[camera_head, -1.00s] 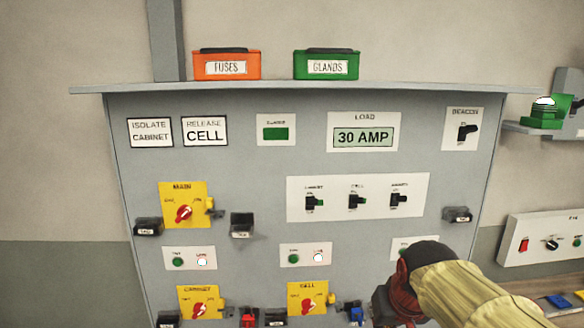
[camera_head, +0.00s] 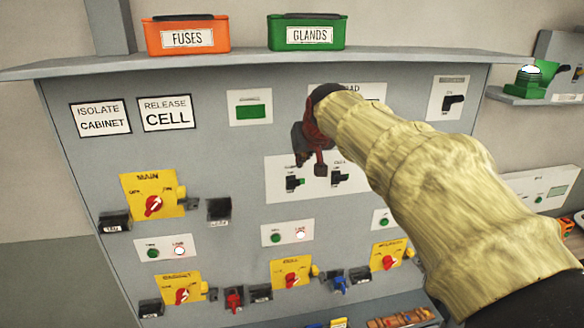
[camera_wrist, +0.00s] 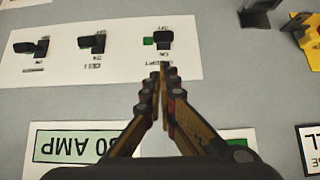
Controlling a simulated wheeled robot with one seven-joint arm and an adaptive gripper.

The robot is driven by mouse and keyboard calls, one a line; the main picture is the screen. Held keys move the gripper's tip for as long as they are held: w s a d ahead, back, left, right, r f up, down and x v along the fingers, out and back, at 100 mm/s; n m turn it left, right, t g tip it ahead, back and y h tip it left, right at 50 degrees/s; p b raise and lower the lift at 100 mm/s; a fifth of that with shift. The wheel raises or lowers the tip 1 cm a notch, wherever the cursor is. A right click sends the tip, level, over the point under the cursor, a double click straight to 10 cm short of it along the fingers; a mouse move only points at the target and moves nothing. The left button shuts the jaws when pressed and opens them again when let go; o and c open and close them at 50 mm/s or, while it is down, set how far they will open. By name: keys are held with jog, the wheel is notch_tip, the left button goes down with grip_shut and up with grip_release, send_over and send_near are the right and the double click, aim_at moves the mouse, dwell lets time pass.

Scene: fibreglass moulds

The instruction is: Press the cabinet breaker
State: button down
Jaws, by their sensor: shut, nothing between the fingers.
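The cabinet breaker (camera_head: 293,182) is a black toggle with a green patch on a white plate of the grey panel. It is the leftmost in the head view. In the wrist view, which is upside down, the cabinet breaker (camera_wrist: 164,40) is the rightmost, its label partly hidden by my fingertips. My gripper (camera_head: 319,170) is shut and empty. In the head view it overlaps the panel between the cabinet and cell breakers. In the wrist view my fingertips (camera_wrist: 160,72) appear just below the cabinet breaker; contact cannot be told.
The cell breaker (camera_head: 340,178) sits beside it; a third toggle (camera_wrist: 30,47) shows in the wrist view. My arm covers part of the load display (camera_wrist: 88,143). Yellow switch plates (camera_head: 152,195) with red knobs and black blocks are lower down. Fuses (camera_head: 187,36) and glands (camera_head: 306,33) boxes stand on top.

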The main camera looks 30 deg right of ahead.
aim_at(297, 182)
jog(key=p+x, duration=0.1)
jog(key=x, duration=0.9)
jog(key=shift+s+a+f+t+b, duration=0.15)
jog(key=shift+s+f+t+b, duration=0.45)
jog(key=shift+b, duration=2.3)
